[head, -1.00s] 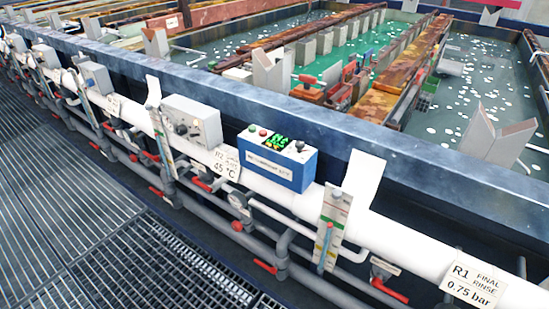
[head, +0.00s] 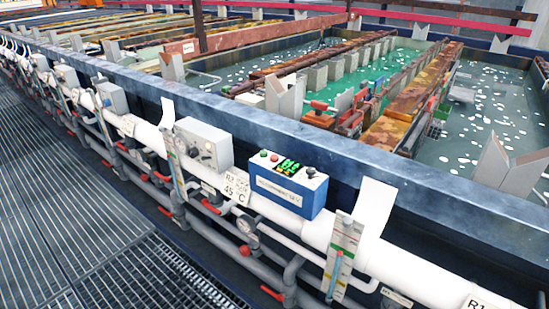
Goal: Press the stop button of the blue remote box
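The blue remote box (head: 290,188) sits on the white pipe in front of the tank edge, near the middle of the head view. Its light top panel carries a green button at the left, a red button (head: 274,158) beside it, a lit green display (head: 289,167) and a dark knob (head: 311,172) at the right. A white label is on its front face; its text is too small to read surely. Neither of my grippers is in view.
A grey control box (head: 204,146) stands left of the blue box. White upright plates, gauges and red-handled valves (head: 272,293) line the pipes. The dark tank rim (head: 400,172) runs behind. Grated floor (head: 60,220) at the lower left is clear.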

